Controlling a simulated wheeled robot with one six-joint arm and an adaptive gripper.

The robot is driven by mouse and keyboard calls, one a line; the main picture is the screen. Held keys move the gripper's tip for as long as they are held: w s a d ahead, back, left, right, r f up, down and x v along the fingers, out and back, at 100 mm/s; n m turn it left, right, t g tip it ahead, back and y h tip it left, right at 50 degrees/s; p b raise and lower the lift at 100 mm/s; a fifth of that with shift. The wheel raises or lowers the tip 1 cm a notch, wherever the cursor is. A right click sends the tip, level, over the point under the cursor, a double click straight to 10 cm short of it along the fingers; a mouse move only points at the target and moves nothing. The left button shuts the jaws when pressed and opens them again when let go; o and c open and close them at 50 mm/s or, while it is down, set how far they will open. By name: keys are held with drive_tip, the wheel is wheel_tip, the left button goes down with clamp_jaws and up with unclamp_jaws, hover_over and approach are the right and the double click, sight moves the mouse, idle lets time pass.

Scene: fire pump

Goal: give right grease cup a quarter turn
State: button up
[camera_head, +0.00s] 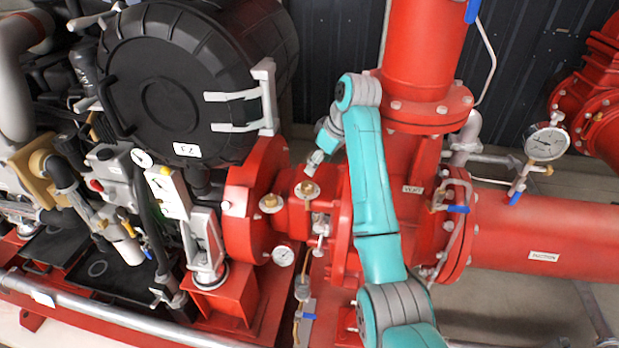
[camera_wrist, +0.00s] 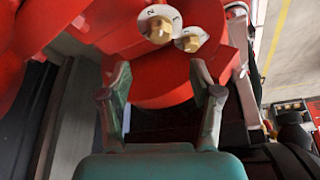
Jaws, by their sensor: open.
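Two brass grease cups with hex heads on pale round plates sit on the red pump housing. In the head view the right grease cup (camera_head: 307,189) is just below my gripper (camera_head: 314,163), and the left grease cup (camera_head: 269,202) is lower and farther left. In the wrist view the nearer, larger cup (camera_wrist: 160,31), with a 2 on its plate, appears to be the right one. The other cup (camera_wrist: 190,43), marked 1, is beside it. My gripper (camera_wrist: 162,93) is open and empty. Both cups lie beyond its fingertips, apart from them.
A tall red vertical pipe (camera_head: 423,60) and flange stand behind my arm. The black engine drum (camera_head: 165,90) is to the left. A small pressure gauge (camera_head: 283,256) sits below the cups. A red suction pipe (camera_head: 545,232) runs right.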

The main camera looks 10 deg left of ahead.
sight(307, 184)
drive_tip(key=x, duration=0.9)
drive_tip(key=shift+w+a+f, duration=0.1)
drive_tip(key=shift+a+f, duration=0.05)
drive_tip(key=shift+f, duration=0.15)
drive_tip(key=shift+c, duration=0.2)
drive_tip(key=c, duration=1.1)
